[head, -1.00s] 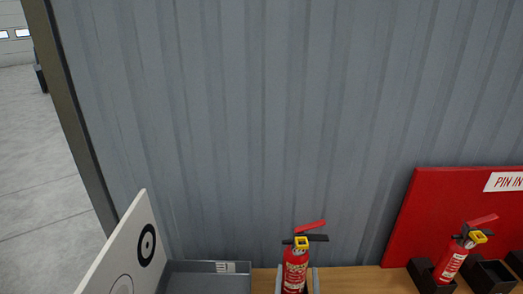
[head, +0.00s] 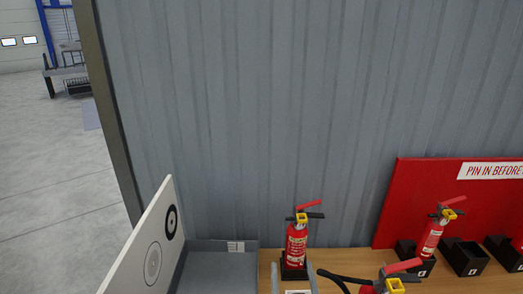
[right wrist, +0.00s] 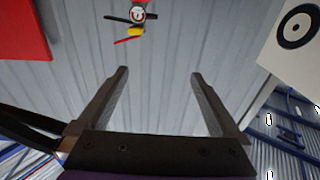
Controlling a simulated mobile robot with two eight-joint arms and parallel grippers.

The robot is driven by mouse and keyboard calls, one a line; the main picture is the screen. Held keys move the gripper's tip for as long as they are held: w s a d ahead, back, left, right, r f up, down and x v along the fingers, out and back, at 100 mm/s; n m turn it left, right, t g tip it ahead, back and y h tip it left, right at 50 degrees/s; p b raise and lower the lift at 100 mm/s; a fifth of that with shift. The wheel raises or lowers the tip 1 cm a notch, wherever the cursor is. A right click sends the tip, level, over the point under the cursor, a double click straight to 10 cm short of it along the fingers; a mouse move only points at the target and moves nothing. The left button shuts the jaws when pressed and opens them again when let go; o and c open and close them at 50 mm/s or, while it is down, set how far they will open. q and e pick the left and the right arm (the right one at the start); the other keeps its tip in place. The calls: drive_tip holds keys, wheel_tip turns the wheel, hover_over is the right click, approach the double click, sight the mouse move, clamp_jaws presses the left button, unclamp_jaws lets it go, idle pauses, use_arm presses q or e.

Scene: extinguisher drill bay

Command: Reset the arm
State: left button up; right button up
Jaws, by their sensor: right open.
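My right gripper (head: 293,270) is open and empty at the bottom edge of the head view. Its two grey fingers point toward a small red extinguisher (head: 296,245), which stands upright in a black holder on the wooden bench, apart from the fingers. In the right wrist view the fingers (right wrist: 157,80) are spread, with that extinguisher (right wrist: 138,17) beyond them, upside down in the picture. A nearer extinguisher (head: 395,284) with a black hose (head: 343,279) is cut off at the bottom edge. My left gripper is not in view.
A red board (head: 402,205) stands at the right behind another extinguisher (head: 431,236) and several black holders (head: 466,262). A grey tray (head: 218,270) and a white target board (head: 140,250) are at the left. A grey corrugated wall (head: 270,110) is behind the bench.

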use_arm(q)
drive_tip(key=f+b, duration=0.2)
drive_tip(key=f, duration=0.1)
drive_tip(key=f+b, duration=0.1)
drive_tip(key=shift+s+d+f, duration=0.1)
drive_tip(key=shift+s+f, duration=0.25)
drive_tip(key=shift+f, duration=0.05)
use_arm(e)
drive_tip(key=s+d+f+g, duration=0.5)
drive_tip(key=s+f+g, duration=0.1)
drive_tip(key=s, duration=0.4)
drive_tip(key=s+d+f+g, duration=0.5)
drive_tip(key=s+f+g, duration=0.2)
drive_tip(key=s, duration=0.3)
drive_tip(key=shift+s, duration=0.35)
